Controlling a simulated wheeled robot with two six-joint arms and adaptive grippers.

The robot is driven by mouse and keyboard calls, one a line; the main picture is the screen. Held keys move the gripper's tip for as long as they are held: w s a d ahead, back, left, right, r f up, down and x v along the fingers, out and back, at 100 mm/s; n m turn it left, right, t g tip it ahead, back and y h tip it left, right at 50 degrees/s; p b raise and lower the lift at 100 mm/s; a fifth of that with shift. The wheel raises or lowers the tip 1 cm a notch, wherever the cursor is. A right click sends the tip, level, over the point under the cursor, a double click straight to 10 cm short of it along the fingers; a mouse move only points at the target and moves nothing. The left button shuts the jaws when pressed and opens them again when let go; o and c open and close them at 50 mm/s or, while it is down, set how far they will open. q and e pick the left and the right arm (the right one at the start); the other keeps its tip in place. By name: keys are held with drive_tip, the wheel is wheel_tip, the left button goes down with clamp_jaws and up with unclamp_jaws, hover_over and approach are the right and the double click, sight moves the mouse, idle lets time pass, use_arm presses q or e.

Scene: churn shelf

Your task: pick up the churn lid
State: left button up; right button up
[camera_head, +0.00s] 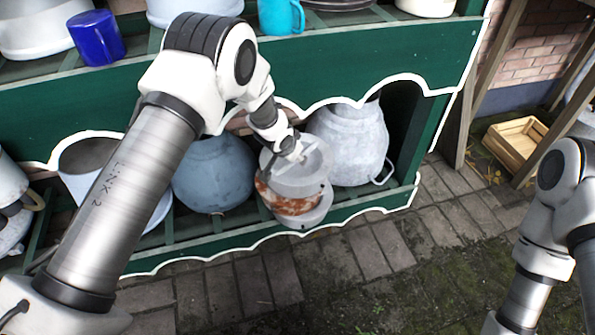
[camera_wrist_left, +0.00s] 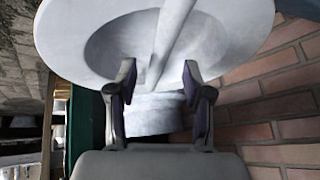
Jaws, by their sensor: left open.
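The churn lid (camera_head: 313,170) is a pale grey metal disc with a sunken middle and a bar across it. In the head view it is on top of a stack with a rusty band, at the front of the lower shelf. My left gripper (camera_head: 291,151) is over the lid, at its bar. In the left wrist view the lid (camera_wrist_left: 80,32) fills the top. My open left gripper (camera_wrist_left: 158,84) has a finger on each side of the bar's near end; I cannot tell whether they touch it. My right arm shows at the right edge, but its gripper is out of view.
A blue-grey churn (camera_head: 213,175) and a pale churn (camera_head: 352,140) stand close by on the green shelf (camera_head: 350,62) with white scalloped edging. Above are a dark blue mug (camera_head: 96,37) and a turquoise mug (camera_head: 281,16). A wooden crate (camera_head: 516,147) lies on the paving right.

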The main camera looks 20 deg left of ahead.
sight(297, 166)
use_arm(q)
drive_tip(key=x, duration=0.4)
drive_tip(key=shift+d, duration=0.1)
clamp_jaws()
drive_tip(key=shift+s, duration=0.1)
drive_tip(key=shift+r, duration=0.15)
